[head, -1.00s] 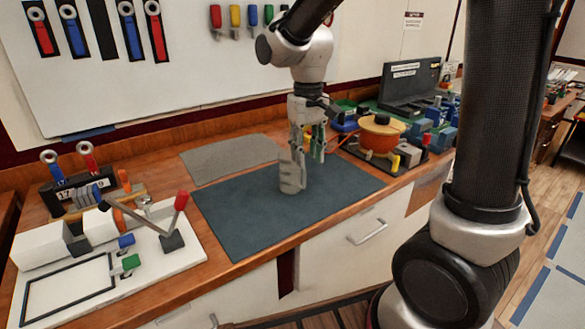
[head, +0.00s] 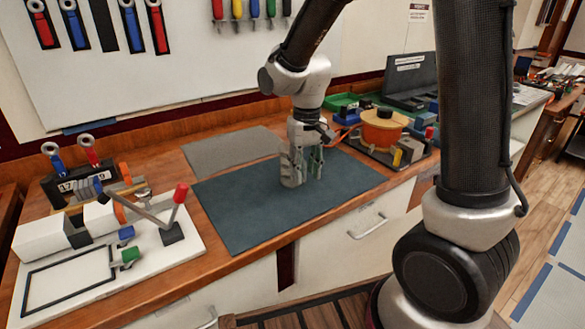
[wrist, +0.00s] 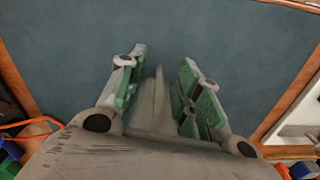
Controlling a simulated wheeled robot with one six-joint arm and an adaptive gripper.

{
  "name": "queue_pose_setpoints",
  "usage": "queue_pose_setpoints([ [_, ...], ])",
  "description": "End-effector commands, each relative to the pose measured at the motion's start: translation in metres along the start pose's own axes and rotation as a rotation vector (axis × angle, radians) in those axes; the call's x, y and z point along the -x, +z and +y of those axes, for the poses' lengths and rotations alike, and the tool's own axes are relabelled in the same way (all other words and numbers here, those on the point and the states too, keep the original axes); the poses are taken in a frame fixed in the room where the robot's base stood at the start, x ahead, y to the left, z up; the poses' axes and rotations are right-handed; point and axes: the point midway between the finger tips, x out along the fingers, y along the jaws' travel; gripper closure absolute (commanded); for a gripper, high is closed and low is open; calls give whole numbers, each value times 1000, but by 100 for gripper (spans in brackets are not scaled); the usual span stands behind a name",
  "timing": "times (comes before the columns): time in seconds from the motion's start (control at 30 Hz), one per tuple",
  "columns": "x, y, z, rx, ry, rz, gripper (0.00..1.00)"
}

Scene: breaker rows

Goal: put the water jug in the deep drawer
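The water jug (head: 292,172) is a small grey vessel standing upright on the dark blue-green mat (head: 250,215). My gripper (head: 310,166) points down beside its right side, with the fingertips low over the mat. In the wrist view the two green-padded fingers (wrist: 162,60) are apart. A thin grey ridge shows between them; I cannot tell whether it is part of the jug or whether the fingers touch it. Below the counter a white drawer front with a bar handle (head: 367,226) looks shut. I cannot tell which drawer is the deep one.
A white board with a red-knobbed lever (head: 178,205) stands at left. An orange spool (head: 382,128) on a dark base is right of the mat, with a green tray (head: 342,101) behind. A grey mat (head: 230,148) lies behind. The blue-green mat's front part is clear.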

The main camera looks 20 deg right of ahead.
Motion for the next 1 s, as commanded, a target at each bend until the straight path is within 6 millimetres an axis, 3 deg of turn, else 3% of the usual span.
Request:
queue_pose_setpoints([
  [0.07, 0, 0, 0, 0, 0, 0, 68],
  [0.23, 0, 0, 0, 0, 0, 0, 99],
  [0.73, 4, -1, 0, 0, -1, 2, 100],
  [0.87, 22, -1, 0, 0, -1, 5, 100],
  [1.0, 53, -1, 0, 0, -2, 7, 100],
])
